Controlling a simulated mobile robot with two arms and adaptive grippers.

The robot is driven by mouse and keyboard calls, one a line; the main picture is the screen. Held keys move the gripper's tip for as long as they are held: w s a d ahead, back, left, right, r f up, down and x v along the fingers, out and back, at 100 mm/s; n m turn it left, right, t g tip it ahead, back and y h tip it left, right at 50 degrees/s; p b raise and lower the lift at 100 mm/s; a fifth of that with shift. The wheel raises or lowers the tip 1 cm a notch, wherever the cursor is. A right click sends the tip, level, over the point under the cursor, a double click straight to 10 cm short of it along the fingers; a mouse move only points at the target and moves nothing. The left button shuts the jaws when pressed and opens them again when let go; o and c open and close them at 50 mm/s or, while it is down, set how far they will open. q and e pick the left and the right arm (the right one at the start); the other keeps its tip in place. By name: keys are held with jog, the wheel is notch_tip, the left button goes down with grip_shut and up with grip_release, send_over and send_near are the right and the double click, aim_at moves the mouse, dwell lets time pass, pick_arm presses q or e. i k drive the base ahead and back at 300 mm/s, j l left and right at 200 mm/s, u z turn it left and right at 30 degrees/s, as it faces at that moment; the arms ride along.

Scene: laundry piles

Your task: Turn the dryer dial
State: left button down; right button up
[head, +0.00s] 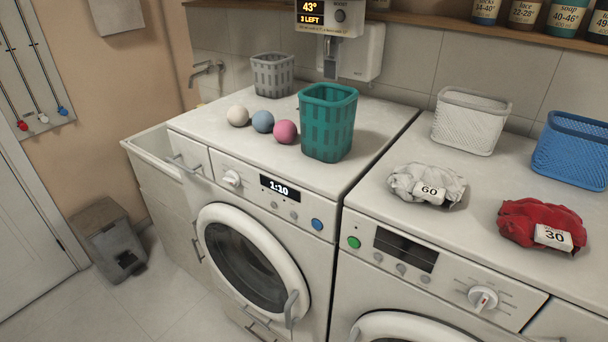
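Two white front-loading machines stand side by side, and I cannot tell from their panels which is the dryer. The right machine (345,290) has a round white dial (483,299) with a red mark near its top and scale marks around it. Its display (405,249) is dark, and a green button (354,242) sits at its left. The left machine (322,262) has a white dial (232,178) beside a lit display (280,188) reading 1:10, and a blue button (317,224). Neither of my grippers is in view.
Grey (273,75), teal (328,122), white (470,120) and blue (572,150) baskets stand on the tops. Three balls (262,122) lie left of the teal one. White laundry (425,184) tagged 60 and red laundry (530,220) tagged 30 lie on the right top.

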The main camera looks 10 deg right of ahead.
aim_at(231, 177)
jog(key=i+j+z, duration=0.15)
jog(key=j+z, duration=0.3)
jog(key=i+j+z, duration=0.1)
jog(key=j+z, duration=1.25)
jog(key=k+j, duration=0.05)
jog(key=j, duration=0.05)
